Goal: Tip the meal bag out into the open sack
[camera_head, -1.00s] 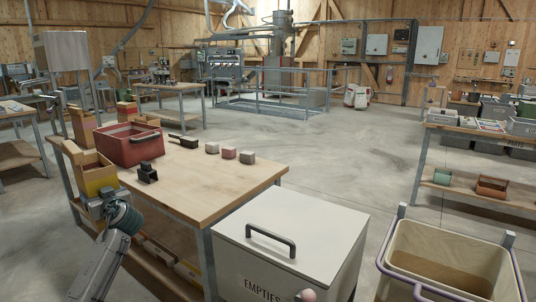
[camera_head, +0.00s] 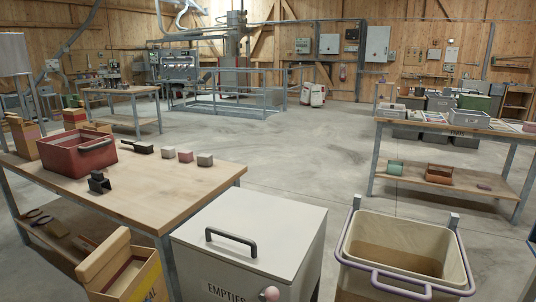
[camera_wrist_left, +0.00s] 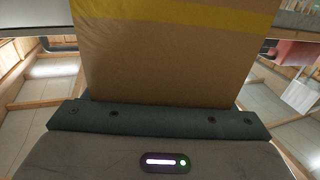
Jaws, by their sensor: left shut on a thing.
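The meal bag (camera_head: 140,280) is a brown box-like bag with a yellow label, tilted at the bottom left of the head view. Its top is open, with a darker inside. In the left wrist view, its brown side with a yellow band (camera_wrist_left: 170,50) rises from my left gripper (camera_wrist_left: 165,118), which is shut on it. That gripper lies outside the head view. The open sack appears to be the cream-lined container (camera_head: 445,229) with a purple rim at the lower right of the head view, well apart from the bag. Brown shows low inside it. My right gripper is not in view.
A grey lidded EMPTIES bin (camera_head: 250,220) stands between bag and sack. The wooden table (camera_head: 190,190) behind the bag carries a red crate (camera_head: 78,160), a black clip-like object (camera_head: 99,182) and small blocks. Open concrete floor lies beyond; another table (camera_head: 450,125) stands at right.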

